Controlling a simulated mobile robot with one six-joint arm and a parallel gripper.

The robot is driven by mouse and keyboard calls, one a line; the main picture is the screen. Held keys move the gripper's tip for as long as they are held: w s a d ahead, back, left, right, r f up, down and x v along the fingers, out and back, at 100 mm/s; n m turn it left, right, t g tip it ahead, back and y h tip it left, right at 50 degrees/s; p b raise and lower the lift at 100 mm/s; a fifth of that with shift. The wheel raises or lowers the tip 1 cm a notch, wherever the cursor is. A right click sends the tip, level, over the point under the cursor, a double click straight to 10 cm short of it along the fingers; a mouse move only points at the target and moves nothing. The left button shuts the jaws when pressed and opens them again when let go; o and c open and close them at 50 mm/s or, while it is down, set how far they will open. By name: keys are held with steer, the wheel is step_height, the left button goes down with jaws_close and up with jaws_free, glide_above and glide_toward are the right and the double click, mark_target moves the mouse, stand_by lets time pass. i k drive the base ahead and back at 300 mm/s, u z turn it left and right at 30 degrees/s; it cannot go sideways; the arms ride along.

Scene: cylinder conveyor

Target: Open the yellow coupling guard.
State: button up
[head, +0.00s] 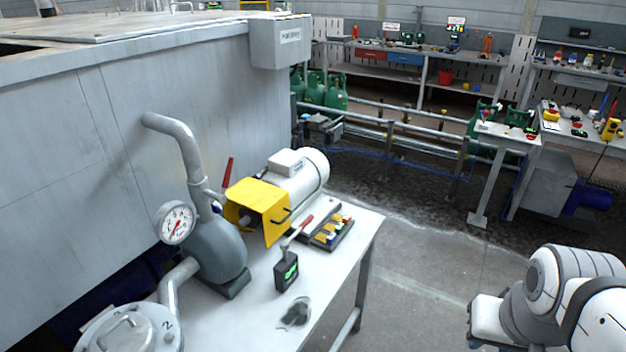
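The yellow coupling guard (262,201) sits on the grey table between the grey pump body (217,250) and the white motor (302,172). It is a bent yellow cover over the coupling, with a dark handle (283,216) on its front face. The guard looks down over the shaft, and the coupling under it is mostly hidden. My white arm shows at the lower right, well apart from the guard and off the table. My gripper cannot be made out in this view.
On the table (228,316) are a red-handled lever (298,229), a black box with a green display (286,270), a tray of coloured parts (333,230) and a grey rag (296,312). A pressure gauge (176,222) stands left. Open floor (415,270) lies right of the table.

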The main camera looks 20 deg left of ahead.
mark_target(270, 201)
steer(key=u, duration=0.15)
steer(key=i, duration=0.65)
steer(key=u, duration=0.65)
steer(key=k, duration=0.6)
steer(key=u, duration=0.2)
steer(key=i, duration=0.6)
steer(key=z, duration=0.15)
